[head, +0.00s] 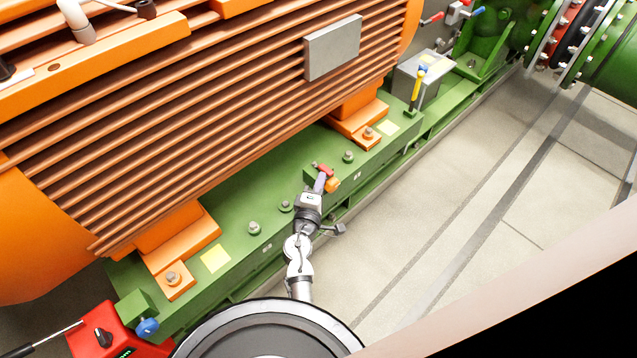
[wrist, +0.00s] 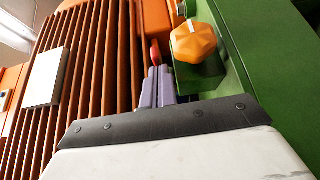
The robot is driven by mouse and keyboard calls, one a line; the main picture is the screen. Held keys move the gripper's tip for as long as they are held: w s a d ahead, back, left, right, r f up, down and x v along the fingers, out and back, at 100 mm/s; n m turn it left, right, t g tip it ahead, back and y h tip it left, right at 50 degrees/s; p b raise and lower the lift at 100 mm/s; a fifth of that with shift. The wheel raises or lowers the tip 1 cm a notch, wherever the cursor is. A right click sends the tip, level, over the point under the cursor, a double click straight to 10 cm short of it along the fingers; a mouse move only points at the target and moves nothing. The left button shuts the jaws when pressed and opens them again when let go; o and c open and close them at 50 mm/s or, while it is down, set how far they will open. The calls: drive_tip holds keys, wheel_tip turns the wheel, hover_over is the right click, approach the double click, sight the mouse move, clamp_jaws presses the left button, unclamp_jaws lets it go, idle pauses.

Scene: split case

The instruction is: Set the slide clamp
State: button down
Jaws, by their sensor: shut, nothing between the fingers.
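A small green block (head: 310,177) on the green base rail carries an orange knob (head: 332,185) and a red piece (head: 324,169); I take this to be the slide clamp. In the wrist view the faceted orange knob (wrist: 193,42) has a pale mark and sits on a green block, right of my fingers. The red piece (wrist: 155,53) shows just beyond the fingertips. My gripper (head: 320,181) is shut and empty, its purple fingers (wrist: 157,78) together beside the knob, close to the red piece. I cannot tell whether they touch it. The fingers partly hide the block.
A large orange finned motor (head: 200,110) stands behind the rail, its feet bolted down. Bolts (head: 254,228) stand up along the rail. A grey box (head: 422,80) with a yellow-handled tool is farther right. The pale floor (head: 450,210) beside the rail is clear.

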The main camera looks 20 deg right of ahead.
drive_tip(key=shift+d+r, duration=0.1)
drive_tip(key=shift+d, duration=0.15)
wheel_tip(320, 180, up, 20)
drive_tip(key=p, duration=0.6)
drive_tip(key=shift+a+p, duration=0.2)
drive_tip(key=shift+p, duration=0.2)
